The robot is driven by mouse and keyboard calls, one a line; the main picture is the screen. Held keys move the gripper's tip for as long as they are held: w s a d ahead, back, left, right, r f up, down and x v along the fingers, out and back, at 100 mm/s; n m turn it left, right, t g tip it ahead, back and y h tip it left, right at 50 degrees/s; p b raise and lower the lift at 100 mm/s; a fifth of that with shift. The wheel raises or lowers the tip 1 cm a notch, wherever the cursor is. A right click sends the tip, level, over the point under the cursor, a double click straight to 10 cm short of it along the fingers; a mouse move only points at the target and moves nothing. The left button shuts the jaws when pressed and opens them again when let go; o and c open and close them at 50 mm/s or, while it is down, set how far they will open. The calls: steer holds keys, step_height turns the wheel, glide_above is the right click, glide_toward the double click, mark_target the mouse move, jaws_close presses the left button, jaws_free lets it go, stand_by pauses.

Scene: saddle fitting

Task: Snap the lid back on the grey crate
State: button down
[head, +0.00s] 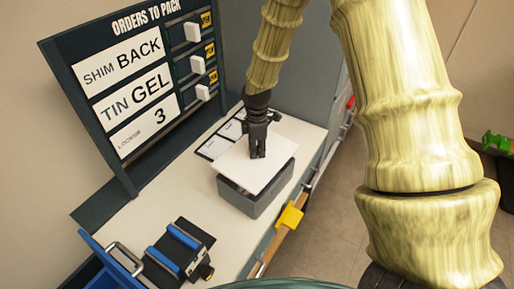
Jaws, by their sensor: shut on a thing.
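The grey crate (268,197) stands on the white worktop, near its right edge. A flat white lid (238,172) covers most of the crate's top and looks turned a little against the rim. Its left corner reaches past the crate. I cannot tell whether it touches the rim or hangs just above it. My gripper (258,156) points down and is shut on the lid near its far middle. The grip itself is partly hidden by the dark fingers.
A dark order board (130,85) stands at the back left. A dark device with blue bars (178,250) sits at the front left. A yellow piece (289,217) sticks out at the worktop's right edge. White cards (214,147) lie behind the crate. Bare worktop (178,198) lies left of it.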

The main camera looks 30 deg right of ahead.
steer(key=shift+f+b, duration=1.2)
steer(key=shift+f, duration=1.1)
steer(key=shift+p, duration=0.4)
steer(key=shift+f, duration=0.2)
stand_by(1.3)
steer(key=c, duration=1.2)
jaws_free()
steer(key=shift+o, duration=0.6)
steer(key=o, duration=0.4)
